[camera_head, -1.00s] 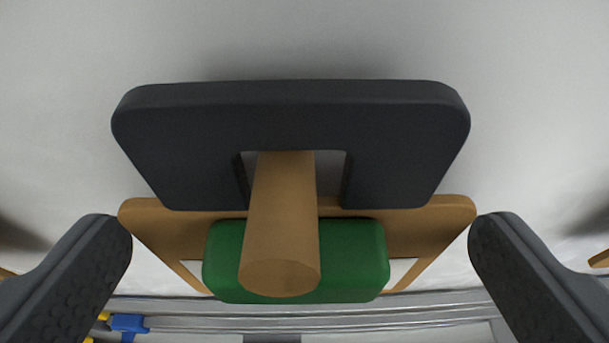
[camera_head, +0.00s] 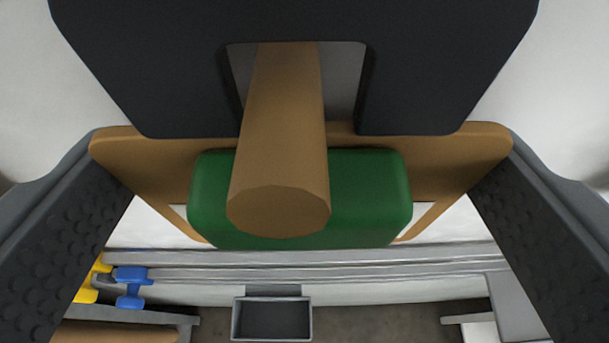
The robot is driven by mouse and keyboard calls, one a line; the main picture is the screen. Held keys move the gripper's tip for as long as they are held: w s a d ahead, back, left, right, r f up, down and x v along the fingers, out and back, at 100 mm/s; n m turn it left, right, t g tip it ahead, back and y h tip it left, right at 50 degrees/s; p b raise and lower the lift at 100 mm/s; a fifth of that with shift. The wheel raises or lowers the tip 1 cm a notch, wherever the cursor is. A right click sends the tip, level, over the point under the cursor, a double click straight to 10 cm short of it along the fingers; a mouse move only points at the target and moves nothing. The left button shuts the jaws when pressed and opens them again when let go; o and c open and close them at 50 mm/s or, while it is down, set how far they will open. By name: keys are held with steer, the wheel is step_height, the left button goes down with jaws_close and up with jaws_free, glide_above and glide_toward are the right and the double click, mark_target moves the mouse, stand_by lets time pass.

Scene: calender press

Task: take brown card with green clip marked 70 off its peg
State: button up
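The brown card (camera_head: 460,150) hangs at the middle of the view, seen from above and in front. Its green clip (camera_head: 370,190) is on its near face, and no number can be read from here. A brown round peg (camera_head: 278,150) points toward me over the clip. A dark plate with a notch (camera_head: 150,70) stands above the card, and the peg passes through the notch. My gripper (camera_head: 305,185) is open, with one dark padded finger at each side of the card. The fingers overlap the card's side edges in view; contact cannot be told.
A pale wall (camera_head: 570,90) lies behind the card. Below are grey rails (camera_head: 400,265), a small open grey box (camera_head: 272,318), and blue (camera_head: 130,285) and yellow (camera_head: 90,290) parts at lower left.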

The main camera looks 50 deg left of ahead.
steer(key=shift+r, duration=0.1)
steer(key=s+d+b, duration=0.3)
steer(key=s+d, duration=0.8)
steer(key=d, duration=0.2)
steer(key=shift+s+d, duration=0.3)
steer(key=shift+d, duration=0.1)
steer(key=shift+r, duration=0.4)
steer(key=shift+d, duration=0.1)
stand_by(0.5)
steer(key=shift+f+b+v, duration=0.2)
steer(key=shift+b+v, duration=0.2)
steer(key=shift+v, duration=0.65)
steer(key=shift+f+b+v, duration=0.25)
steer(key=shift+b+v, duration=0.15)
steer(key=shift+v, duration=0.7)
steer(key=shift+s+d, duration=0.2)
steer(key=shift+s, duration=0.05)
steer(key=s+d+b, duration=0.1)
steer(key=s+d, duration=0.1)
steer(key=s+d+b, duration=0.1)
steer(key=d, duration=0.1)
steer(key=shift+s+d, duration=0.2)
steer(key=shift+s, duration=0.2)
